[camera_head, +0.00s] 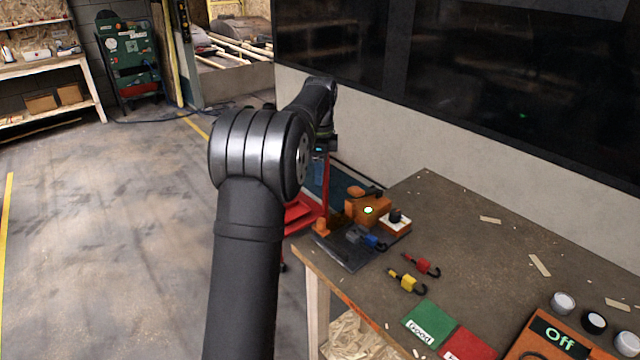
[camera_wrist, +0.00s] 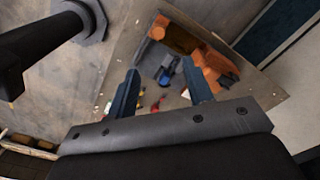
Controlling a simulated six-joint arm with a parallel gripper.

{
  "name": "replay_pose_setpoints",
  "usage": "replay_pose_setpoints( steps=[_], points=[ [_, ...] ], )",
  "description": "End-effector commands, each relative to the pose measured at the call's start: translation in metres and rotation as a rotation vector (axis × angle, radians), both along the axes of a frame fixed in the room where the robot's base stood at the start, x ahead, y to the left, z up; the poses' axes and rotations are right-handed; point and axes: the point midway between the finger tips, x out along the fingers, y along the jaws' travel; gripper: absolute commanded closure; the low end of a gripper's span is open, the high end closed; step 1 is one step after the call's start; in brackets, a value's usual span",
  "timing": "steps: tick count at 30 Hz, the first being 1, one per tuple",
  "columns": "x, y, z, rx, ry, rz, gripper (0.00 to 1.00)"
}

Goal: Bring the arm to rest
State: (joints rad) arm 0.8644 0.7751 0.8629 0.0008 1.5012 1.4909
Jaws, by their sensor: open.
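My gripper shows in the wrist view (camera_wrist: 162,98) with its two blue fingers apart and nothing between them. It points down from well above the workbench's left end. In the head view my dark arm rises in front and reaches away to the back, and the fingers are not clear there. The workbench (camera_head: 470,235) lies below and to the right of my arm.
A red stand (camera_head: 305,212) is behind the bench. Open floor lies left.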

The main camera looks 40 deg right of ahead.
Motion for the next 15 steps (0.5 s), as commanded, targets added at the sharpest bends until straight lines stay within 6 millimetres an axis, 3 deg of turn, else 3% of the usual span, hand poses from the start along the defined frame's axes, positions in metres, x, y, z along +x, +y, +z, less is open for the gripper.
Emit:
replay_pose_setpoints(
  steps=[15],
  points=[
    [-0.0001, 0.0001, 0.0067, 0.000, 0.000, 0.000, 0.53]
  ],
)
